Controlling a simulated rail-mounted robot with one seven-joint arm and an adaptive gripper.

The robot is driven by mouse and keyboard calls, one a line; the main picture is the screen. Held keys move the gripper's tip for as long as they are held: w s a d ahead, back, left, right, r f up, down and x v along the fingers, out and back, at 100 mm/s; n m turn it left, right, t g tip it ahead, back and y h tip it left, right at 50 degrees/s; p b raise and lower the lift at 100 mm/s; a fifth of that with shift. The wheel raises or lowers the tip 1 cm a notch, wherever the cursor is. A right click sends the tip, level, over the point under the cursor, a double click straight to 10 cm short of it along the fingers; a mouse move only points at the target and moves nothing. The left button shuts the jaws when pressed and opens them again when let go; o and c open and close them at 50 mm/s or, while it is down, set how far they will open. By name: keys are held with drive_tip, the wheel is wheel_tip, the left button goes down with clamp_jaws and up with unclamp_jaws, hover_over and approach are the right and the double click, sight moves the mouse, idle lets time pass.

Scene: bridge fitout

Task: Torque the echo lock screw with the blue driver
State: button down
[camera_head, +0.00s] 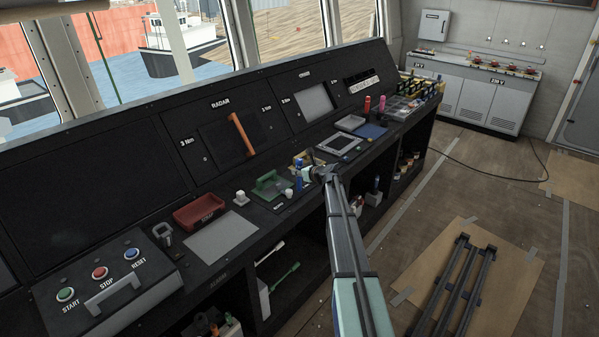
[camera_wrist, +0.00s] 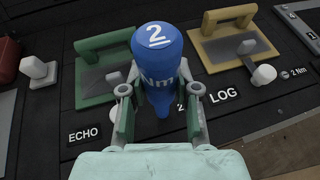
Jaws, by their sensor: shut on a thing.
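My gripper (camera_wrist: 158,108) is shut on the blue driver (camera_wrist: 158,55), which is marked "2" and "Nm" and stands roughly upright between the fingers. In the head view the blue driver (camera_head: 299,183) shows beside my gripper (camera_head: 307,174) above the console. Its tip is hidden in both views. The ECHO label (camera_wrist: 83,136) is left of the driver in the wrist view. I cannot make out the echo lock screw itself.
A yellow-framed unit (camera_wrist: 240,48) with a white knob (camera_wrist: 263,75) stands to the right, by the LOG label (camera_wrist: 222,95). A white knob on a block (camera_wrist: 38,70) is at the left. A red tray (camera_head: 199,212) and a grey mat (camera_head: 221,236) lie further left on the console.

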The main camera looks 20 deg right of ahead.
sight(298, 159)
idle(0.5)
drive_tip(key=shift+r+p, duration=2.15)
drive_tip(key=shift+r, duration=0.85)
drive_tip(key=shift+a+f, duration=0.15)
drive_tip(key=shift+a, duration=0.05)
drive_tip(key=s+a+n+g+y+b, duration=0.2)
drive_tip(key=s+a+y, duration=0.1)
drive_tip(key=s+a, duration=0.6)
drive_tip(key=s+a+f+n+g+y+b, duration=0.1)
drive_tip(key=s+a+n+y+b, duration=0.1)
drive_tip(key=s+a, duration=0.8)
drive_tip(key=s+a+f+n+g+y+b, duration=0.1)
drive_tip(key=s+a, duration=0.8)
drive_tip(key=s, duration=1.2)
drive_tip(key=n+g+y+b, duration=0.1)
drive_tip(key=n+y, duration=0.1)
drive_tip(key=n, duration=0.1)
drive_tip(key=shift+s+a+g+y, duration=0.25)
drive_tip(key=shift+s+g+y, duration=0.05)
drive_tip(key=shift+f, duration=0.1)
